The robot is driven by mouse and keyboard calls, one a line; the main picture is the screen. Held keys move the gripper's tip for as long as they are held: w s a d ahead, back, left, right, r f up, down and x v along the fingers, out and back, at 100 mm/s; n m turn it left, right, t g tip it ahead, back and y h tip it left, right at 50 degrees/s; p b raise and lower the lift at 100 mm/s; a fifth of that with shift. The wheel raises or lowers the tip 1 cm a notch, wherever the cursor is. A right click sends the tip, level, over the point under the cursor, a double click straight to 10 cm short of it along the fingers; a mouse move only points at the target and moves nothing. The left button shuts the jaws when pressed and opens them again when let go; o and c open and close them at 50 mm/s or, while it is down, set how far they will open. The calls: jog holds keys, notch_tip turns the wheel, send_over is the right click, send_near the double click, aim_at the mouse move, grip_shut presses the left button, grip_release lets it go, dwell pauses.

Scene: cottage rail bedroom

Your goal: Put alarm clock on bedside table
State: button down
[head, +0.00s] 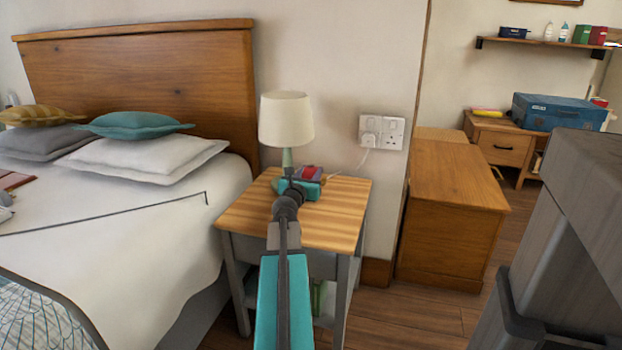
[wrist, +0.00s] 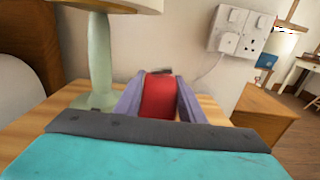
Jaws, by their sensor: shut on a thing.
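A red object, which I take to be the alarm clock (head: 308,172), is between the jaws of my gripper (head: 312,180). In the wrist view the red clock (wrist: 159,97) shows between the two purple-grey fingers, and my gripper (wrist: 160,84) is shut on it. Its face is not visible. The bedside table (head: 335,218) has a striped wooden top and grey legs; its top also shows in the wrist view (wrist: 213,109). The clock is over or at the tabletop, right of the lamp. I cannot tell whether it touches the top.
A lamp (head: 286,122) with a cream shade and pale green base stands at the table's back left. A white socket (head: 382,131) with a plug and cable is on the wall behind. The bed (head: 120,220) is left; a wooden chest (head: 455,215) is right. The tabletop's front right is clear.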

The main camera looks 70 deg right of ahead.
jog(key=shift+w+a+f, duration=0.1)
jog(key=shift+w+f, duration=0.1)
jog(key=shift+f, duration=0.05)
jog(key=shift+f, duration=0.15)
jog(key=c, duration=1.2)
grip_release()
jog(key=shift+a, duration=0.1)
